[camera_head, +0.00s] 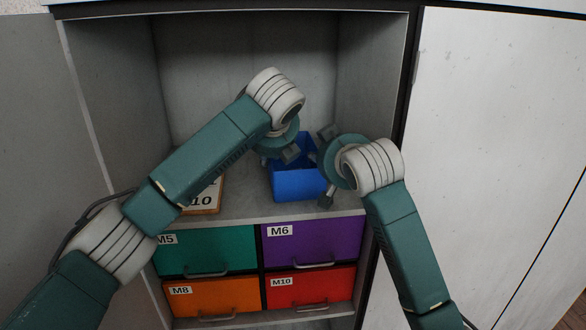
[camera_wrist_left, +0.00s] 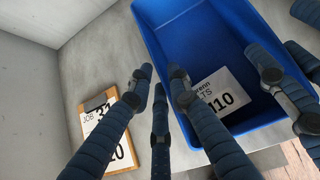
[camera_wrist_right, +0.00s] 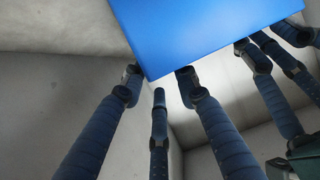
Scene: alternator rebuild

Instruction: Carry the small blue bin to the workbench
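The small blue bin (camera_head: 297,184) stands on the cabinet shelf, above the drawers. The left wrist view shows its open top (camera_wrist_left: 215,55) and a white label with partly hidden print. My left gripper (camera_head: 279,157) is at the bin's left side, its fingertips around the left rim in the left wrist view; whether they press on it is unclear. My right gripper (camera_head: 327,166) is at the bin's right side with its fingers spread. In the right wrist view a blue bin wall (camera_wrist_right: 205,30) lies just beyond those fingers. My grippers hide part of the bin.
A job card on a clipboard (camera_wrist_left: 117,130) lies on the shelf left of the bin. Below are labelled drawers: green M5 (camera_head: 205,252), purple M6 (camera_head: 320,240), orange M8 (camera_head: 210,297), red M10 (camera_head: 320,287). Cabinet walls close in both sides; the shelf space above is empty.

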